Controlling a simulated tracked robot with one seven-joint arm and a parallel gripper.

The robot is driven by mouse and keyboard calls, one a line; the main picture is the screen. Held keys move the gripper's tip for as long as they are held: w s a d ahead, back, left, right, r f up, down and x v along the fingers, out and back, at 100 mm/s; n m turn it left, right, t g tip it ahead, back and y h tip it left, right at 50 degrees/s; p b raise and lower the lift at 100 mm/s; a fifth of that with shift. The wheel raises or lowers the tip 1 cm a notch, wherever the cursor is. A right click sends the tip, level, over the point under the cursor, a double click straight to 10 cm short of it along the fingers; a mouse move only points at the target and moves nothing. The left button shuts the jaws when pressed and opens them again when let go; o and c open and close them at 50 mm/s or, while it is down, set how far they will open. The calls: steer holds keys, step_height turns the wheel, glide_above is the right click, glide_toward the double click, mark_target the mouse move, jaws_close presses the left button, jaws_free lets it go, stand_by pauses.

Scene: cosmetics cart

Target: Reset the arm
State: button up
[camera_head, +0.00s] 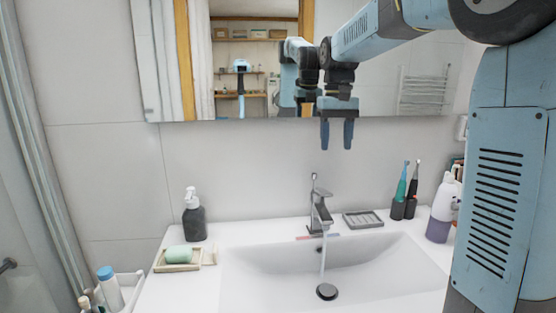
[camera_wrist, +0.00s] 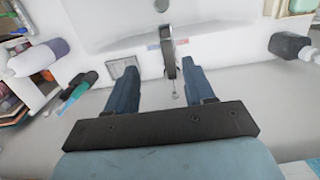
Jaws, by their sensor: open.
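My gripper (camera_head: 337,134) hangs in front of the mirror's lower edge, above the faucet, with its two blue fingers pointing down. The fingers are apart and nothing is between them. In the wrist view my gripper (camera_wrist: 160,85) also shows open, with the faucet (camera_wrist: 169,50) beyond the gap between its fingers. My light blue arm (camera_head: 385,30) reaches in from the upper right. In the head view the faucet (camera_head: 319,207) stands behind the sink, with water running from it into the basin.
The sink basin (camera_head: 270,275) fills the lower middle. A dark soap dispenser (camera_head: 194,218) and a green soap (camera_head: 179,254) are at left. Toothbrushes (camera_head: 402,182), a grey dish (camera_head: 362,219) and a white-purple bottle (camera_head: 442,210) are at right. The mirror (camera_head: 250,60) is behind my gripper.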

steer(key=s+d+f+t, duration=0.1)
steer(key=s+f+t, duration=0.1)
steer(key=s, duration=0.6)
steer(key=s+d+f+t, duration=0.2)
steer(key=s, duration=0.7)
steer(key=s+d+f+t, duration=0.2)
steer(key=s, duration=0.7)
steer(key=shift+s+f+m+t, duration=0.25)
steer(key=shift+f+m+t, duration=0.05)
steer(key=shift+f+m, duration=0.1)
steer(key=shift+w, duration=0.1)
steer(key=shift+w+f, duration=0.1)
steer(key=shift+c, duration=0.8)
